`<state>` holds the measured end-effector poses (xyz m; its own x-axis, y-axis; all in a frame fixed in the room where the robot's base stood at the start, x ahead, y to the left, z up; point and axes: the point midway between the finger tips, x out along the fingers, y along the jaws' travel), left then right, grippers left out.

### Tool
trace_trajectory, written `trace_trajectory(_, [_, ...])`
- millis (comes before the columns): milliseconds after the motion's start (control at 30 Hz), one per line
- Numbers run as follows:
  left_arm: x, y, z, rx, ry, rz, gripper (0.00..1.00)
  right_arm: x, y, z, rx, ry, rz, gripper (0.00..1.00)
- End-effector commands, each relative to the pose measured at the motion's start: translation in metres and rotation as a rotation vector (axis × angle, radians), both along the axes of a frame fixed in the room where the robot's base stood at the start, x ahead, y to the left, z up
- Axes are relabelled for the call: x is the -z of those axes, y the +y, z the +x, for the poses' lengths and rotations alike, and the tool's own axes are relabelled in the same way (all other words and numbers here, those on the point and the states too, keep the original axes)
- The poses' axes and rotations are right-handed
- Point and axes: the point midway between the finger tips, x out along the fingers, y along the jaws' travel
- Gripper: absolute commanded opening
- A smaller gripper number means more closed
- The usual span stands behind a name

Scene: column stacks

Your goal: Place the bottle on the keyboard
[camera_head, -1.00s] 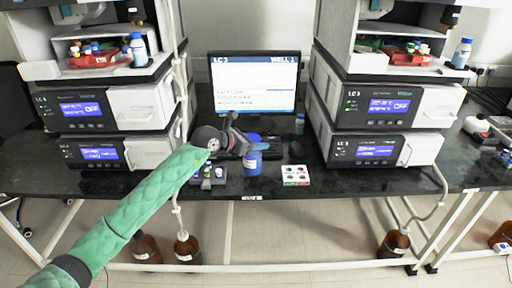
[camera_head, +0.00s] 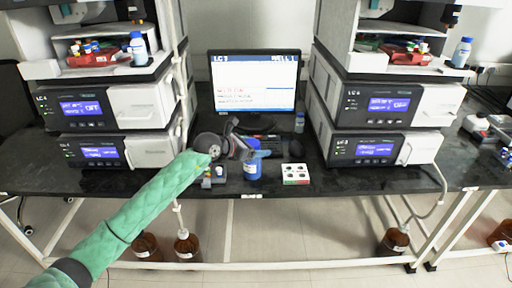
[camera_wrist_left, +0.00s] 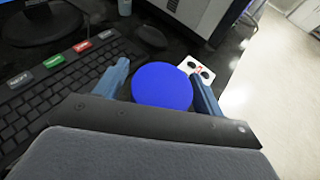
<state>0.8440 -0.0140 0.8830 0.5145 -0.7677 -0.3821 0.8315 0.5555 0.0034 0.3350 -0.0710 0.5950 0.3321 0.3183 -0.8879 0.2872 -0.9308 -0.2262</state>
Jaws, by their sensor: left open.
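The blue bottle (camera_head: 252,168) stands upright near the front edge of the black bench. In the left wrist view its round blue cap (camera_wrist_left: 162,87) shows between the two fingers. My left gripper (camera_head: 257,153) is open, with its fingers on either side of the bottle's top. I cannot tell whether a finger touches it. The black keyboard (camera_wrist_left: 55,95) lies beside the gripper in the left wrist view, with coloured labels along its back. In the head view it is partly hidden behind the gripper (camera_head: 282,145). My right gripper is not in view.
A white rack with dark round holes (camera_head: 295,173) stands just right of the bottle. A dark mouse (camera_wrist_left: 151,37) lies beyond the cap. A monitor (camera_head: 254,82) stands behind the keyboard. Instrument stacks (camera_head: 375,108) flank the space.

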Motion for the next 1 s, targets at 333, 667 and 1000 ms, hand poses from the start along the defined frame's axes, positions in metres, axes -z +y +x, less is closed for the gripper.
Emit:
trace_trajectory(333, [-0.011,0.023,-0.015,-0.001,-0.003,0.001,0.70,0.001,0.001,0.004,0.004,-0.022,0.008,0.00])
trace_trajectory(667, [-0.035,0.071,-0.047,-0.001,-0.001,0.001,0.70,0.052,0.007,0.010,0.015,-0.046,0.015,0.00])
trace_trajectory(1000, [-0.047,0.092,-0.062,0.000,0.000,0.000,0.70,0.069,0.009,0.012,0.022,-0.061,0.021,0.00])
